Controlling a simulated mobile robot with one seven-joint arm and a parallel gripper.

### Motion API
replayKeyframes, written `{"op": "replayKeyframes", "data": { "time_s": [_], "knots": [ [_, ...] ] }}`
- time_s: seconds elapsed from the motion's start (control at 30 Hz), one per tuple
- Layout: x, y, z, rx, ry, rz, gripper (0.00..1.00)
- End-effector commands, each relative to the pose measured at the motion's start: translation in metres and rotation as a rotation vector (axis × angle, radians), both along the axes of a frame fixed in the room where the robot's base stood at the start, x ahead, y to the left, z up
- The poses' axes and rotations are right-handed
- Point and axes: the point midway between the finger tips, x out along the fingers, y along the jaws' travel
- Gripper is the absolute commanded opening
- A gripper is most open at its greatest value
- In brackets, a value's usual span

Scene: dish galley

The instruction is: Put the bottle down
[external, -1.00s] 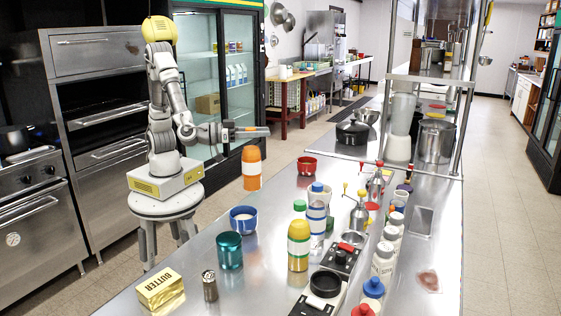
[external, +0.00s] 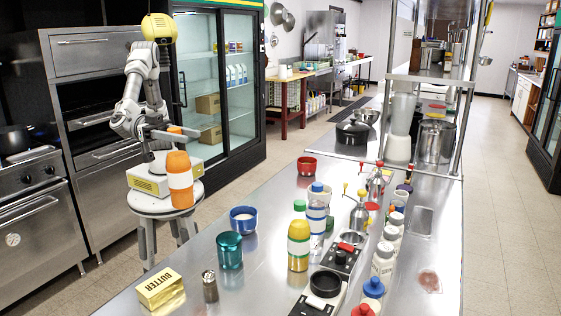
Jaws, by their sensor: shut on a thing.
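The bottle (external: 179,180) is orange with a white band and an orange cap. It hangs upright at the left of the steel counter (external: 262,290), in front of my base and stool in the picture. My gripper (external: 176,133) is shut on the bottle near its cap, with the bottle below the fingers. A second bottle, yellow-orange with a white band and green cap (external: 298,246), stands on the counter.
A blue bowl (external: 243,219), a teal cup (external: 229,250), a butter box (external: 160,290) and a shaker (external: 210,286) stand near the counter's left edge. A red bowl (external: 307,165) is farther back. Bare counter lies between the red and blue bowls.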

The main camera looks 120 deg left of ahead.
Motion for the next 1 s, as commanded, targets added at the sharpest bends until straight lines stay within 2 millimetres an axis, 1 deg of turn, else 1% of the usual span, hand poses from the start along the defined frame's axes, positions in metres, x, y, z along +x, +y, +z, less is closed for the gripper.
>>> {"op": "replayKeyframes", "data": {
  "time_s": [0.1,0.27,0.6,0.7,0.8,0.9,1.0],
  "knots": [
    [0.003,-0.001,-0.001,0.001,-0.004,-0.008,0.00],
    [0.020,0.011,-0.014,0.001,-0.003,-0.006,0.00],
    [0.075,0.049,-0.055,0.001,-0.002,-0.006,0.00],
    [0.087,0.056,-0.062,0.000,-0.004,-0.007,0.00],
    [0.093,0.061,-0.066,0.000,-0.004,-0.008,0.00],
    [0.095,0.062,-0.069,-0.001,-0.004,-0.009,0.00],
    [0.095,0.062,-0.079,0.001,-0.002,-0.009,0.00]
  ]
}}
